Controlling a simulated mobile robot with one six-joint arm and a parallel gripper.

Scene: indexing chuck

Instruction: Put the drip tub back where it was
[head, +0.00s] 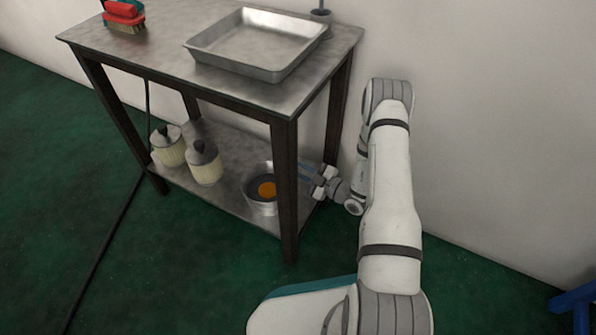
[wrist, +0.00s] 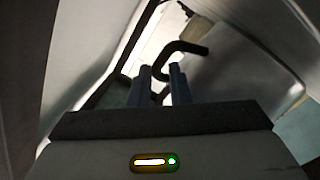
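A round grey metal tub (head: 259,207) stands on the lower shelf near its right front corner, with an orange patch inside. I take it to be the drip tub. My gripper (head: 305,171) is at shelf height just right of the tub, partly behind the front table leg. In the wrist view my gripper's two fingers (wrist: 162,78) are a small gap apart. A bent black bar (wrist: 187,47) rises from between them and hooks right, in front of a smooth grey surface (wrist: 240,75). I cannot tell whether the fingers touch the bar.
The metal table (head: 160,53) carries a shallow rectangular pan (head: 255,45), a red brush (head: 124,17) and a small cup (head: 320,16). A table leg (head: 286,190) stands close to my gripper.

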